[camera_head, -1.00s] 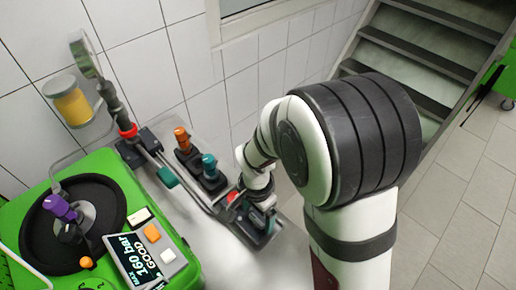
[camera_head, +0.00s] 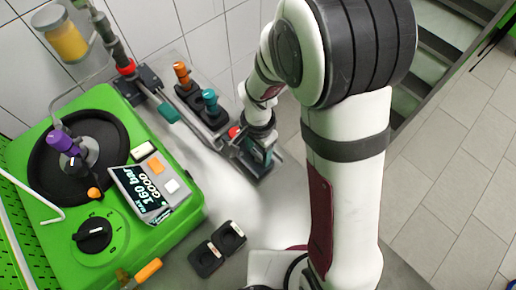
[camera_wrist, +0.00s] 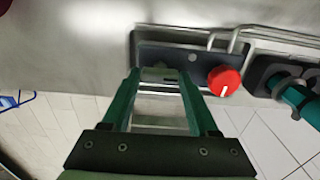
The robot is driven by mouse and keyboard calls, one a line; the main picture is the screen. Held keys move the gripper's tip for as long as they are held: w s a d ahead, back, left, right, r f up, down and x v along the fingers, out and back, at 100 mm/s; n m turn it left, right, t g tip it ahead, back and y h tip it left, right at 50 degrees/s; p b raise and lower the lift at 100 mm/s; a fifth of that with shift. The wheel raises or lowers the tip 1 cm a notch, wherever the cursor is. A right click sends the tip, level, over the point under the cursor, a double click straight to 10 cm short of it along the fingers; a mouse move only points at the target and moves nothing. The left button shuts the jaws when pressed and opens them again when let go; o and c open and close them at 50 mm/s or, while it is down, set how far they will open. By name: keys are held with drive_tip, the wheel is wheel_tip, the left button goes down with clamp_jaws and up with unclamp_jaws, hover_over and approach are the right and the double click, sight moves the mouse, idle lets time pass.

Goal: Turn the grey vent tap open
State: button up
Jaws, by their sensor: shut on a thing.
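My gripper (camera_wrist: 160,76) has two green fingers, seen in the wrist view at a dark block (camera_wrist: 215,57) mounted on a steel surface. It is shut on a pale grey piece (camera_wrist: 159,88) between the fingers, which I take to be the grey vent tap. The fingers hide part of it, so its turn angle cannot be told. A red knob (camera_wrist: 224,80) with a white mark sits just right of the fingers on the same block. In the head view my gripper (camera_head: 258,155) is at the right end of the rail, and the tap is hidden.
Left of the gripper stand a teal-handled valve (camera_head: 210,103) and an orange-handled valve (camera_head: 182,76). A black two-well holder (camera_head: 217,249) lies in front. A yellow-filled jar (camera_head: 62,40) is at back left.

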drive_tip(key=n, duration=0.4)
drive_tip(key=shift+n, duration=0.4)
drive_tip(key=n, duration=0.4)
drive_tip(key=shift+n, duration=0.3)
drive_tip(key=n, duration=0.4)
drive_tip(key=shift+s+n, duration=0.1)
drive_tip(key=shift+n, duration=2.2)
drive_tip(key=o, duration=1.4)
